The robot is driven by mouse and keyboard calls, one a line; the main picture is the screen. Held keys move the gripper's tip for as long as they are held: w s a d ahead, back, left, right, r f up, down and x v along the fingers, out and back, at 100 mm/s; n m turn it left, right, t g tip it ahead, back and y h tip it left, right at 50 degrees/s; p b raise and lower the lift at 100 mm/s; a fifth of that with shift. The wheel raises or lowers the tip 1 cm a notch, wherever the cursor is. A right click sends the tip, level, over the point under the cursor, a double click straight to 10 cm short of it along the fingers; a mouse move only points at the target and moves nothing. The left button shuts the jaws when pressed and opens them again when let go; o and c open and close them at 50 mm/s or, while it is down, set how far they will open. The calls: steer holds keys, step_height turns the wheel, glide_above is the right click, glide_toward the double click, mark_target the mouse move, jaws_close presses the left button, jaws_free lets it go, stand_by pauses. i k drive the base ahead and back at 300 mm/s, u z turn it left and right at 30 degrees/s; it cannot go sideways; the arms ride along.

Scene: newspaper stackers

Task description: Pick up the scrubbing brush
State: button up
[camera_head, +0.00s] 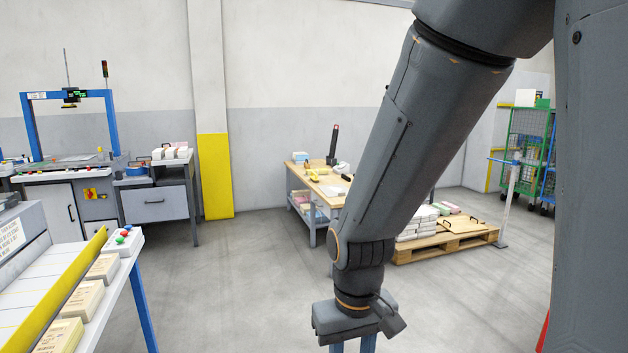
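I cannot clearly pick out a scrubbing brush in this view. Small items lie on a wooden-topped workbench (330,187) across the floor, too small to tell apart well. Among them are a yellow item (313,176) and an upright dark item with a red top (333,146). My gripper (353,346) hangs down at the bottom edge, in front of the bench and apart from it. The tops of its two fingers show with a gap between them. Their tips are cut off by the frame, so I cannot see whether anything is between them.
A sloped conveyor table (140,290) with paper bundles stands at the near left. A wooden pallet (450,246) with stacks is behind my arm. A grey cabinet (157,204) and a yellow-based pillar (215,177) stand at the back. The floor (235,285) in the middle is clear.

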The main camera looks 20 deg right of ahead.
mark_target(315, 179)
steer(key=u, duration=0.2)
steer(key=i, duration=4.15)
steer(key=z, duration=0.5)
steer(key=i, duration=1.75)
steer(key=z, duration=0.35)
steer(key=i, duration=1.1)
steer(key=z, duration=0.05)
